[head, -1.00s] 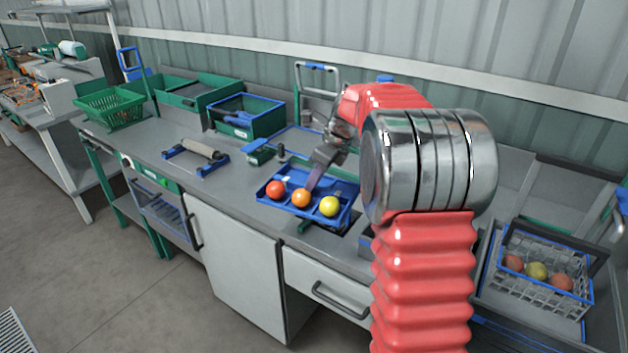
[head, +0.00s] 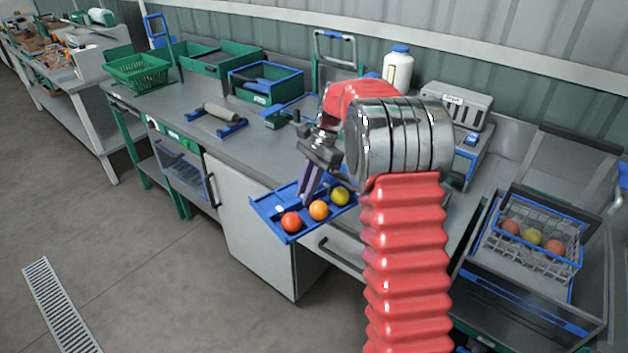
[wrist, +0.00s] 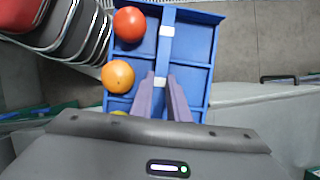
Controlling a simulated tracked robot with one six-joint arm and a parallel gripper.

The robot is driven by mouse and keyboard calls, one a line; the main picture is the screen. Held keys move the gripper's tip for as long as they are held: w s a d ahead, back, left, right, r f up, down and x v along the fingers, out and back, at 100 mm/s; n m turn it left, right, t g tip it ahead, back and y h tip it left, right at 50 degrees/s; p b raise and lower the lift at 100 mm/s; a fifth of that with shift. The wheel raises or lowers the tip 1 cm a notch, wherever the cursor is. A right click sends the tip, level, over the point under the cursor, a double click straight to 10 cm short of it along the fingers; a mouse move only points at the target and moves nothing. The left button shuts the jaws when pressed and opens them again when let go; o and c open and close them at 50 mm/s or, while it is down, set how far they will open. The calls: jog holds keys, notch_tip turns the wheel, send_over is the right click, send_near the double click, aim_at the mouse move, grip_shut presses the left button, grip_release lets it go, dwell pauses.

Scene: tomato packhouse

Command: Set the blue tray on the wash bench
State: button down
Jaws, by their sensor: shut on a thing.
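The blue tray (head: 268,207) hangs out past the front edge of the grey bench (head: 262,165), above the cabinet front. It carries a red tomato (head: 291,222), an orange tomato (head: 318,210) and a yellow tomato (head: 340,196). My gripper (head: 307,200) reaches down into the tray from above. In the wrist view its fingers (wrist: 161,84) are shut on the tray's middle divider. The tray (wrist: 194,50) there shows empty compartments right of the divider. The red (wrist: 129,24) and orange (wrist: 118,76) tomatoes lie left of it; the yellow is mostly hidden.
A roller on a blue stand (head: 220,117), a green crate (head: 264,86) and a green basket (head: 138,72) stand on the bench. A white bottle (head: 398,68) and a scale (head: 456,105) are behind my arm. A wire basket of tomatoes (head: 533,250) sits at right. Bench surface near the roller is clear.

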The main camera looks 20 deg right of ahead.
aim_at(281, 218)
jog(key=s+a+f+n+g+h, duration=0.1)
jog(key=a+n, duration=0.1)
jog(key=n, duration=0.2)
jog(key=s+a+f+n+g+h, duration=0.1)
jog(key=a+f+n, duration=0.1)
jog(key=a+n, duration=0.1)
jog(key=s+a+f+n+g+h, duration=0.1)
jog(key=a+f+n, duration=0.1)
jog(key=n, duration=0.4)
jog(key=shift+s+a+f+h, duration=0.2)
jog(key=shift+s+h, duration=0.1)
jog(key=shift+h, duration=0.1)
jog(key=shift+s+a+f+n+h, duration=0.2)
jog(key=shift+a+f+n+h, duration=0.1)
jog(key=shift+n, duration=0.6)
